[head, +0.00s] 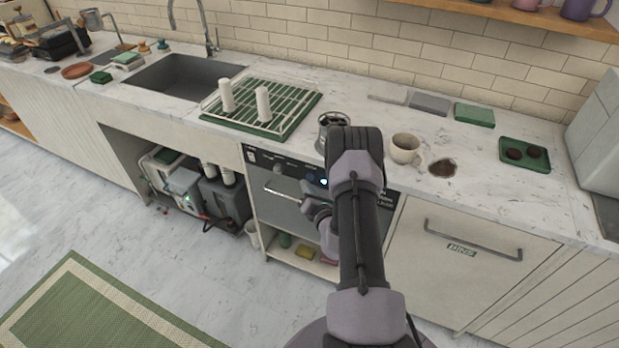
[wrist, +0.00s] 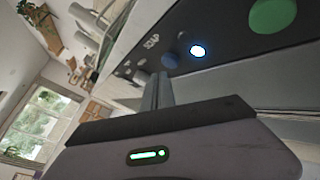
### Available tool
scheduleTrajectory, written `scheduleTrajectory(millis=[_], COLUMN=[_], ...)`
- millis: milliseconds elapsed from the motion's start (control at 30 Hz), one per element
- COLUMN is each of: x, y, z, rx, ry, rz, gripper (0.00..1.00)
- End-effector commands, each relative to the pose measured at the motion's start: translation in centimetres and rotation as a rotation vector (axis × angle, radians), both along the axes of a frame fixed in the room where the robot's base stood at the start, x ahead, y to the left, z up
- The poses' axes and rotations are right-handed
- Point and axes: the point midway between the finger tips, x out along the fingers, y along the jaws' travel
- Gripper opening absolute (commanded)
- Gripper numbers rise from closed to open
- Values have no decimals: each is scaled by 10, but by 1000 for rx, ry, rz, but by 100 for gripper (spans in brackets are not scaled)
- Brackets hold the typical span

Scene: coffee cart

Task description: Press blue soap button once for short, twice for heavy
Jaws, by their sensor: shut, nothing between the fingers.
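The washer's dark control panel (head: 291,172) runs under the counter edge. On it, a dark blue button (wrist: 170,60) sits beside the printed word SOAP in the wrist view. A small light (wrist: 197,51) next to the button glows bluish white; it also shows in the head view (head: 323,182). My gripper (wrist: 159,76) is shut and empty, with its fingertips close to the blue button. I cannot tell whether they touch it. In the head view my arm covers part of the panel, and the gripper (head: 312,205) is partly hidden below it.
A large green button (wrist: 272,15) lies beyond the light. The washer door has a bar handle (head: 283,196) just left of my gripper.

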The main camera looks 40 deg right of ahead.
Motion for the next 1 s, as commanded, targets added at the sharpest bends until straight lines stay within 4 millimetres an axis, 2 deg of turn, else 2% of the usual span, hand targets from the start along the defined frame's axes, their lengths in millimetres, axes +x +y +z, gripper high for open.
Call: scheduleTrajectory(millis=[267, 700, 1000], x=[-1, -17, -19], y=[3, 43, 46], z=[0, -1, -1], rx=[2, 2, 1], ry=[1, 2, 0], rz=[1, 2, 0], gripper=[0, 0, 0])
